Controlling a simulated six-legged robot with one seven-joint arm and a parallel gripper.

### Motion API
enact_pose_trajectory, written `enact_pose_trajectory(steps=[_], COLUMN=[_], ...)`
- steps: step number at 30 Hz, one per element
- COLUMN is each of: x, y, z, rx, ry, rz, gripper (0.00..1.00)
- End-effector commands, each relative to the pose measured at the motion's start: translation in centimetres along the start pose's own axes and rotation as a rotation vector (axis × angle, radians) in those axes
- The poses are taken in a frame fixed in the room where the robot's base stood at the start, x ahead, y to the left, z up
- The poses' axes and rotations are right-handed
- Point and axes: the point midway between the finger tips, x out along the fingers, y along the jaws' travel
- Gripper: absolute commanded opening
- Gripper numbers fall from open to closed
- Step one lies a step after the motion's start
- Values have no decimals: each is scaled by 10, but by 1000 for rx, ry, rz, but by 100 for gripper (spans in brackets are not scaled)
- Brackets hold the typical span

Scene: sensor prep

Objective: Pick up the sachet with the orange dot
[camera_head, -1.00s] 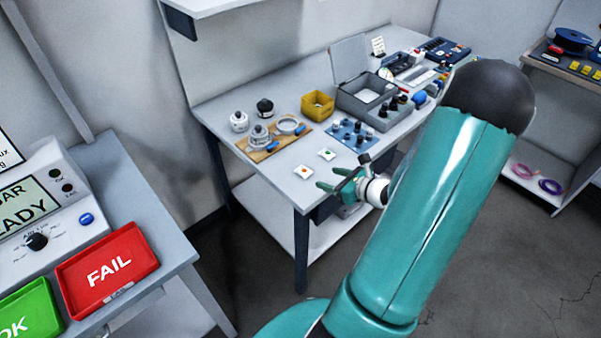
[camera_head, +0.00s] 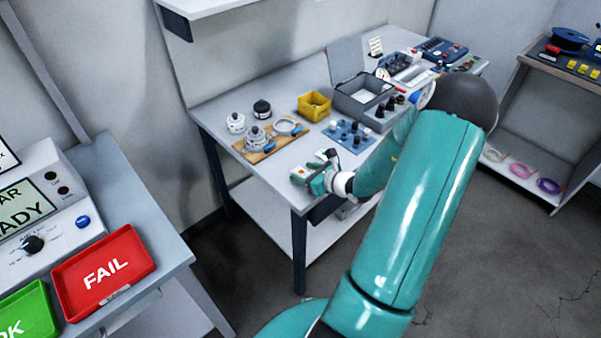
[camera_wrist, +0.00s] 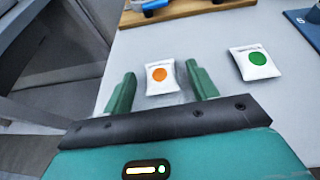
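The sachet with the orange dot (camera_wrist: 160,82) is a small white packet lying on the grey table. In the wrist view it lies between the two fingertips of my gripper (camera_wrist: 159,82), with a gap on each side. The green fingers are open and hold nothing. A second white sachet with a green dot (camera_wrist: 254,62) lies to the right, outside the right finger. In the head view my gripper (camera_head: 314,170) is at the table's front edge, and the orange-dot sachet (camera_head: 300,173) shows beside its fingers, partly covered.
A wooden board (camera_head: 262,149) with metal parts lies behind the sachets. A blue plate (camera_head: 350,135) with several small parts, a yellow bin (camera_head: 314,106) and a grey box (camera_head: 362,98) stand further back. A red FAIL tray (camera_head: 104,270) is on the left bench.

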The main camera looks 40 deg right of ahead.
Motion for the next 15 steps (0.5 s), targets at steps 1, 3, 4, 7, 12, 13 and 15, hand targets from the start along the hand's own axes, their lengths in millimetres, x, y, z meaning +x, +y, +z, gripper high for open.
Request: enact_pose_trajectory(steps=[1, 3, 4, 7, 12, 13, 15], x=[0, 0, 0, 0, 0, 0, 0], y=[0, 0, 0, 0, 0, 0, 0], z=[0, 0, 0, 0, 0, 0, 0], rx=[0, 0, 0, 0, 0, 0, -1], ry=[0, 0, 0, 0, 0, 0, 0], rz=[0, 0, 0, 0, 0, 0, 0], gripper=[50, 37, 31, 11, 11, 11, 11])
